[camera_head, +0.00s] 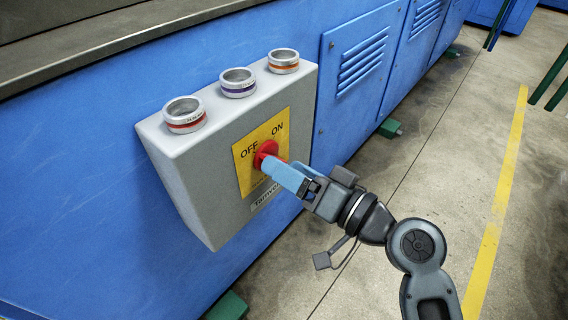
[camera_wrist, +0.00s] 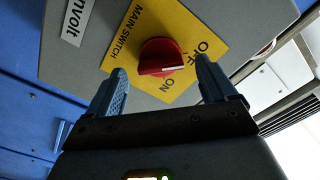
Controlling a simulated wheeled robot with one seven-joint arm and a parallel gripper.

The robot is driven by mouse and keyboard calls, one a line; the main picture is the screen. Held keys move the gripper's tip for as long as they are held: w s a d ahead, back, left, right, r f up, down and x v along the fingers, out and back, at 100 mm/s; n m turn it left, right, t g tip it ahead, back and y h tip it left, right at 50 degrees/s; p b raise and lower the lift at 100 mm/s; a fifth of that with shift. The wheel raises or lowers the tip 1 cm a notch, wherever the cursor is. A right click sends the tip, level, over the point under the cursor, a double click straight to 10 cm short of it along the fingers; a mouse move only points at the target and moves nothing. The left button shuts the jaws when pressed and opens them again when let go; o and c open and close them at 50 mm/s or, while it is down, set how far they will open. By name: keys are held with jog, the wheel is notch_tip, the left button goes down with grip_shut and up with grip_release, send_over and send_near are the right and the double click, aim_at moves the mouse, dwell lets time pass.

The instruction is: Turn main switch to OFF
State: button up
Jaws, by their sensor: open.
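The main switch is a red rotary knob (camera_head: 266,152) on a yellow plate (camera_head: 246,168) marked OFF and ON, on the front of a grey box (camera_head: 215,195). My gripper (camera_head: 274,163) is right at the knob. In the wrist view the red knob (camera_wrist: 160,57) lies between the two open fingers of my gripper (camera_wrist: 160,66), with a visible gap on each side. A white line marks the knob's raised grip, which lies nearly level in this view. I cannot tell for certain which label the line points to. In the head view my fingers partly hide the knob and plate.
Three rings, red-banded (camera_head: 184,114), purple-banded (camera_head: 238,82) and orange-banded (camera_head: 284,61), stand on top of the box. The box is fixed to a blue machine (camera_head: 90,180) with a dark top ledge. Open concrete floor (camera_head: 420,165) lies to the right.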

jog(key=v, duration=0.6)
dwell(0.3)
jog(key=s+d+f+m+t+h, duration=0.2)
jog(key=s+d+f+m+h, duration=0.1)
jog(key=s+d+f+h, duration=0.4)
jog(key=s+d+f+m+t+h, duration=0.1)
jog(key=s+d+h, duration=0.25)
jog(key=s, duration=0.55)
jog(key=s+d+f+h, duration=0.1)
jog(key=s+d+h, duration=0.3)
jog(key=s, duration=0.5)
jog(key=s+d+r+n+p, duration=0.1)
jog(key=s+d+r+n, duration=0.1)
jog(key=s+r, duration=0.6)
notch_tip(320, 180, up, 23)
jog(key=p, duration=2.3)
jog(key=shift+w+t, duration=0.35)
jog(key=shift+t, duration=0.05)
jog(key=shift+d, duration=0.1)
